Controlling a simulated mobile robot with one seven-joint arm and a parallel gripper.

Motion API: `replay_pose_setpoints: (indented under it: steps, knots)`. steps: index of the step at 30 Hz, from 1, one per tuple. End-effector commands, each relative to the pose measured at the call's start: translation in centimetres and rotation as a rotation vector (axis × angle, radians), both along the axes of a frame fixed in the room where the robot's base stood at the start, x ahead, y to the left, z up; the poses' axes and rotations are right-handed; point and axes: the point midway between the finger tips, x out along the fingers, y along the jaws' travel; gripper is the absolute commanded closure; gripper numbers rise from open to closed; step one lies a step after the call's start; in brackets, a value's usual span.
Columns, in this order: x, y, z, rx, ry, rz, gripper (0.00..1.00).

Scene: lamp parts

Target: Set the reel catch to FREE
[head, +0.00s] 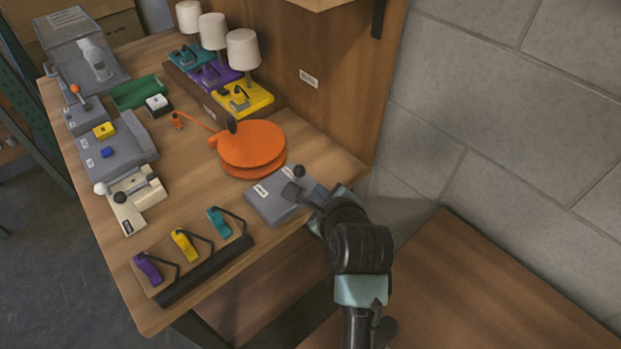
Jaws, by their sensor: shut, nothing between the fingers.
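The orange reel (252,144) lies flat on the bench, with a dark knob on its upper left rim. In front of it is a grey box (267,206) with small pale labels, too small to read; I take it for the reel catch. A dark round knob (299,171) stands at the box's back right. My gripper (293,191) is shut and empty, over or against the top of this box. I cannot tell whether it touches the box or knob. My gripper and wrist hide part of the box, and the catch's setting cannot be read.
Three lamps (243,50) on coloured bases stand at the back beside a wooden panel (318,90). A rack (205,268) with purple, yellow and teal pieces lies at the front. Grey fixtures (120,150) and a cream block (135,198) fill the left. Bare bench shows left of the reel.

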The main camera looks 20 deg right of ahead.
Motion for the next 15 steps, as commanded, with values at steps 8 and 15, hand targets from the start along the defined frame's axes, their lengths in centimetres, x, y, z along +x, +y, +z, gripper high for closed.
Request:
replay_pose_setpoints:
  steps: [8, 15]
  knots:
    - [1.4, -0.2, -0.9, -0.002, -0.001, 0.001, 1.00]
    - [4.5, -0.7, -3.2, -0.003, 0.000, 0.001, 1.00]
